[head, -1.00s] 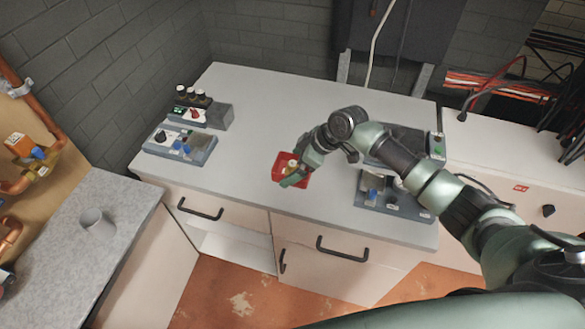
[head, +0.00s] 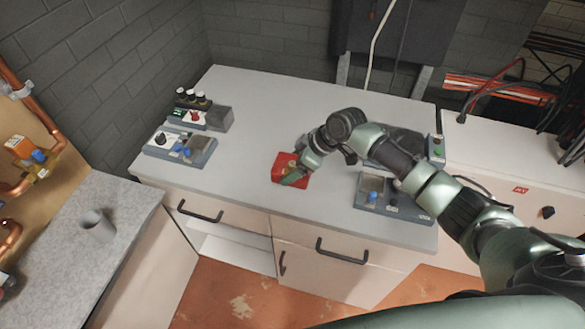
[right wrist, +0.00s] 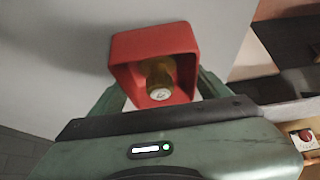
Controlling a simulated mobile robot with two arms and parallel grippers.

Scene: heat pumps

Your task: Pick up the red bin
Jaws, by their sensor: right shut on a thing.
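The red bin (head: 281,164) is over the front middle of the white-topped bench. My right gripper (head: 295,177) is at the bin and shut on it. In the right wrist view the red bin (right wrist: 150,42) sits between the two green fingers of my gripper (right wrist: 160,92). A yellowish brass-like cylinder (right wrist: 159,80) is inside the bin. I cannot tell whether the bin's base touches the bench top. My left gripper is not in view.
Grey device boxes (head: 182,148) stand at the bench's left end. More devices (head: 392,196) stand to the right, under my right arm. The bench top (head: 245,125) behind the bin is clear.

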